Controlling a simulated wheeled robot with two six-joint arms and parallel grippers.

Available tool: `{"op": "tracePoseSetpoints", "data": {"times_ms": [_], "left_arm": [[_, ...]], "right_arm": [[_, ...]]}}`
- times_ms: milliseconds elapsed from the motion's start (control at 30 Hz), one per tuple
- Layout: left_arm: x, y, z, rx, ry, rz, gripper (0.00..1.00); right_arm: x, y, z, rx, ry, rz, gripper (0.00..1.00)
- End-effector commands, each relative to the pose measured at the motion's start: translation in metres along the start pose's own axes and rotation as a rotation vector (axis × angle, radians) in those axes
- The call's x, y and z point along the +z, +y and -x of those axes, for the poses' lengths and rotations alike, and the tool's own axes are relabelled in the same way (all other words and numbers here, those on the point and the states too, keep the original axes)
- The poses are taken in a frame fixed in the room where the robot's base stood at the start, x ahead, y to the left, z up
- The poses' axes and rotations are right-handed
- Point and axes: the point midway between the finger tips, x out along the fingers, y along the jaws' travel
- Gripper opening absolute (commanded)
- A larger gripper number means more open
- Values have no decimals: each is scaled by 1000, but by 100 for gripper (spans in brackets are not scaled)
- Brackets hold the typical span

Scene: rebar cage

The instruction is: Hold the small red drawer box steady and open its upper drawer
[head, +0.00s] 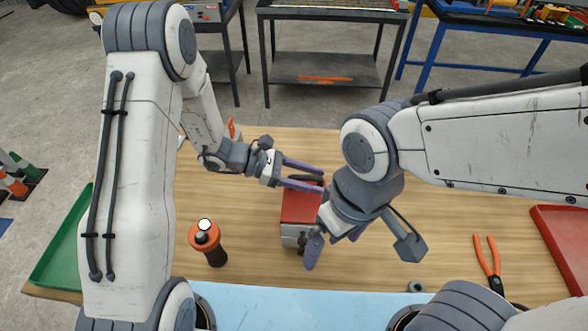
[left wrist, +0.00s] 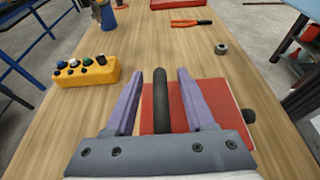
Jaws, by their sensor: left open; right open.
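The small red drawer box (head: 298,206) stands on the wooden table, its grey front (head: 290,235) facing me. In the left wrist view its red top (left wrist: 215,98) carries a black bar handle (left wrist: 161,100), and a dark knob (left wrist: 248,115) sticks out at the right. My left gripper (head: 304,176) is open over the box's far part, its fingers on either side of the handle, with gaps showing. My right gripper (head: 322,246) is open, pointing down close by the box's front right. It partly hides the box; contact with a knob cannot be told.
Pliers (head: 489,262) and a nut (head: 416,286) lie at the right. A yellow button box (left wrist: 88,72) shows in the left wrist view. Green (head: 62,245) and red (head: 562,247) trays flank the table.

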Motion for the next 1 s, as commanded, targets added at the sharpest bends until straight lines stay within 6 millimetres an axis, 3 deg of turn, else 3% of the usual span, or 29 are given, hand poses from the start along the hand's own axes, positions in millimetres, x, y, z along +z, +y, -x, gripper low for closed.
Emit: {"op": "tracePoseSetpoints", "data": {"times_ms": [200,467,600,1000], "left_arm": [[-1,0,-13,1,2,0,54],[-1,0,-14,1,1,0,54],[-1,0,-14,1,1,0,1],[-1,0,-14,1,1,0,0]], "right_arm": [[0,0,4,0,0,0,100],[0,0,3,0,0,0,100],[0,0,3,0,0,0,100],[0,0,4,0,0,0,100]]}}
